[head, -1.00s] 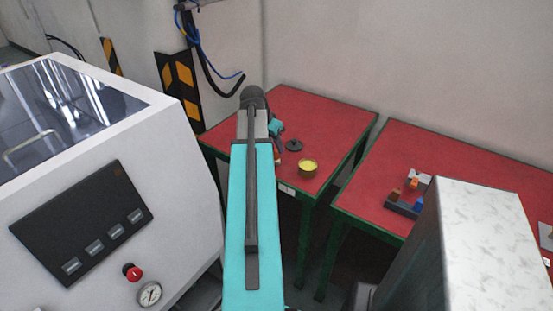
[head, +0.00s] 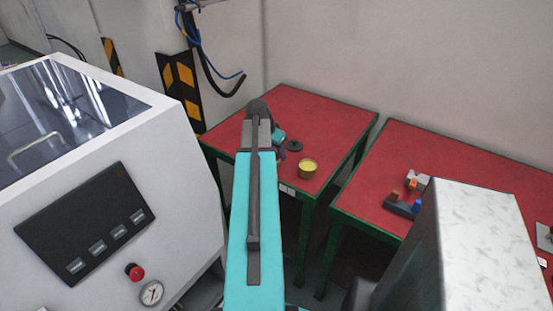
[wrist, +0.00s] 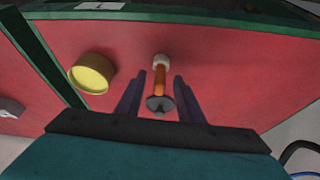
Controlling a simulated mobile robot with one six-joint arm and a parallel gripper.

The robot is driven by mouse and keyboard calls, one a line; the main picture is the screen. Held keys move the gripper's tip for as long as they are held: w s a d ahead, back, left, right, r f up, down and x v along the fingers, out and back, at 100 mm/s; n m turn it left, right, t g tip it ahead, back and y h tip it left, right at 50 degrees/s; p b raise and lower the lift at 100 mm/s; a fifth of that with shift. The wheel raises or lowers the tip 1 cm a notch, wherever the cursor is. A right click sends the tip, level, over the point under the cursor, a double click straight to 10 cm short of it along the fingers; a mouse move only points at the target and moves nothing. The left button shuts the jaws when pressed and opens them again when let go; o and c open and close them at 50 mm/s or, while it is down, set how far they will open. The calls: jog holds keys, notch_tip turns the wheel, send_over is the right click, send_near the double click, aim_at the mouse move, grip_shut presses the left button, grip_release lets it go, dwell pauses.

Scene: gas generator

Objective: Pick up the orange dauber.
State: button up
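The orange dauber (wrist: 160,80) lies in the wrist view on the red table top, with a white end away from me and a dark round disc at its near end. My gripper (wrist: 159,77) is open, one finger on each side of the dauber with gaps visible. How far above it the fingers are, I cannot tell. In the head view my arm hides most of the gripper and the dauber's orange part; a dark disc (head: 295,146) shows there beside the teal gripper body (head: 279,136). A yellow cup (head: 308,169) stands near the table's front edge; it also shows in the wrist view (wrist: 91,73).
The red table (head: 325,125) has free room behind the cup. A second red table (head: 470,165) at right holds a dark block with coloured pieces (head: 402,206). A white machine (head: 150,220) stands at left, and a wall is behind the tables.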

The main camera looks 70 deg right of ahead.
jog(key=shift+c, duration=0.2)
grip_shut()
jog(key=shift+r, duration=0.1)
dwell(0.4)
jog(key=shift+r+b, duration=0.6)
jog(key=shift+r, duration=1.05)
jog(key=s+a+r+b, duration=0.1)
jog(key=s+a+b, duration=0.8)
jog(key=a+b, duration=0.3)
jog(key=shift+s+a+r+b, duration=0.2)
jog(key=shift+s+a+b, duration=0.15)
jog(key=shift+b, duration=0.75)
